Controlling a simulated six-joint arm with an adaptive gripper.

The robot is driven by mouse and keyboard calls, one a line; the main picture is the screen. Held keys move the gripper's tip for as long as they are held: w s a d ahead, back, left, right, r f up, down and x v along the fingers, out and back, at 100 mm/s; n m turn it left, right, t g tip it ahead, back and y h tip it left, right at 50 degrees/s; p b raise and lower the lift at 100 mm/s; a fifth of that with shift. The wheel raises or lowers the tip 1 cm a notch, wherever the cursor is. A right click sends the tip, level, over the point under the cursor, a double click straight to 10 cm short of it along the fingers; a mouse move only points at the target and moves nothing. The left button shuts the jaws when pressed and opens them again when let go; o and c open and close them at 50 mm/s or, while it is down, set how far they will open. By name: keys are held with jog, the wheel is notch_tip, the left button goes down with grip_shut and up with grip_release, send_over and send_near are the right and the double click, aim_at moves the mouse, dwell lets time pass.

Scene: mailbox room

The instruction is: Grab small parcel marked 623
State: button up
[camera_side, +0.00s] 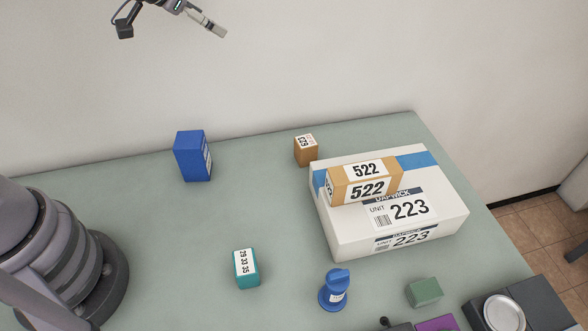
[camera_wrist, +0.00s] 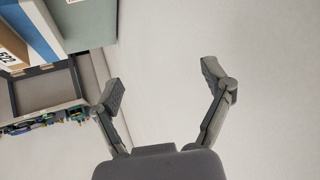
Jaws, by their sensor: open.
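The small brown parcel (camera_side: 306,151) stands on the table near its back edge, just left of the large white box. Its white top label is turned sideways to the view and seems to read 623. My gripper (camera_side: 218,28) is high above the table at the top of the side view, far up and left of the parcel. In the wrist view my gripper (camera_wrist: 163,84) has its two fingers spread wide with nothing between them. The small parcel does not show in the wrist view.
A white box marked 223 (camera_side: 335,226) carries an orange box marked 522 (camera_side: 343,193). A blue box (camera_side: 192,156) stands left of the parcel. A teal box (camera_side: 247,269), a blue stamp (camera_side: 335,290) and a green block (camera_side: 425,292) stand nearer the front. The table (camera_side: 250,205) is clear between them.

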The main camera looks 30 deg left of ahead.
jog(key=w+d+f+m+h, duration=0.1)
jog(key=w+d+f, duration=0.2)
jog(key=f, duration=0.3)
jog(key=w+d+f+m+h, duration=0.1)
jog(key=w+d+f+h, duration=0.15)
jog(key=f, duration=0.45)
jog(key=m+t+h, duration=0.1)
jog(key=h, duration=0.3)
send_near(304, 141)
jog(key=shift+y, duration=0.25)
jog(key=x, duration=0.4)
jog(key=shift+w+d+r, duration=0.1)
jog(key=shift+r, duration=0.05)
jog(key=x, duration=0.7)
jog(key=shift+d, duration=0.1)
jog(key=c, duration=1.2)
jog(key=shift+c, duration=0.5)
